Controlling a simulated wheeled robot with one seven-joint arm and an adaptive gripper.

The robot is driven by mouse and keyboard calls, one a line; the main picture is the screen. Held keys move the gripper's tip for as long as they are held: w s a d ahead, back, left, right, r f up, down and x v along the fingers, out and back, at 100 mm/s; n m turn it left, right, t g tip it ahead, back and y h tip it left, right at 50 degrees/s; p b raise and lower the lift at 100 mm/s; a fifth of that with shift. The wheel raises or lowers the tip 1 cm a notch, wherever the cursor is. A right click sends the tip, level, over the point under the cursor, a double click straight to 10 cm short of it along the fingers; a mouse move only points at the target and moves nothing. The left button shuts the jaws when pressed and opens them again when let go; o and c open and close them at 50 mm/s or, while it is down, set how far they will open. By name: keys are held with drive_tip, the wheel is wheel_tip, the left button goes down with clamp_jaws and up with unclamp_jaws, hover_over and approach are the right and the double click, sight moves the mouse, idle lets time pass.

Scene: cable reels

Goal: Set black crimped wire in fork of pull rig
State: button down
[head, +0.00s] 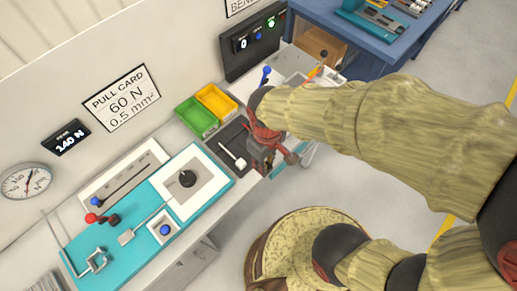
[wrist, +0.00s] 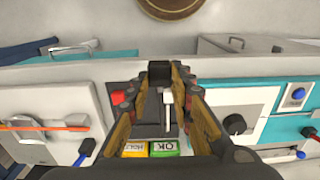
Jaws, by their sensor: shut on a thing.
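My gripper (head: 270,148) is over the dark mat beside the green bin in the head view, its lower part mostly hidden by the arm. In the wrist view my gripper (wrist: 160,80) is shut on a black piece (wrist: 160,69), which I take as the end of the black crimped wire. The rest of the wire cannot be made out. The pull rig (head: 72,249) is a teal base at the lower left. It carries a grey U-shaped bracket (head: 95,262), likely the fork, apart from my gripper. The rig also has a red lever (head: 101,218) and a black knob (head: 187,178).
A white-headed piece (head: 233,157) lies on the dark mat (head: 226,140), close to my gripper. Green (head: 196,117) and yellow (head: 217,101) bins stand behind. A round stool (head: 300,235) stands before the bench.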

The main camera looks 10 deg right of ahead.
drive_tip(key=shift+s+d+r, duration=0.1)
drive_tip(key=shift+s+r, duration=0.15)
drive_tip(key=shift+s, duration=0.2)
drive_tip(key=shift+s+d+r, duration=0.1)
drive_tip(key=shift+s+r, duration=0.1)
drive_tip(key=shift+s, duration=0.25)
drive_tip(key=shift+s+r+p, duration=0.3)
drive_tip(key=shift+r+p, duration=0.1)
drive_tip(key=shift+p, duration=0.05)
wheel_tip(320, 180, up, 4)
drive_tip(key=p, duration=0.3)
drive_tip(key=shift+r+p, duration=0.2)
drive_tip(key=shift+p, duration=0.2)
drive_tip(key=shift+s, duration=0.1)
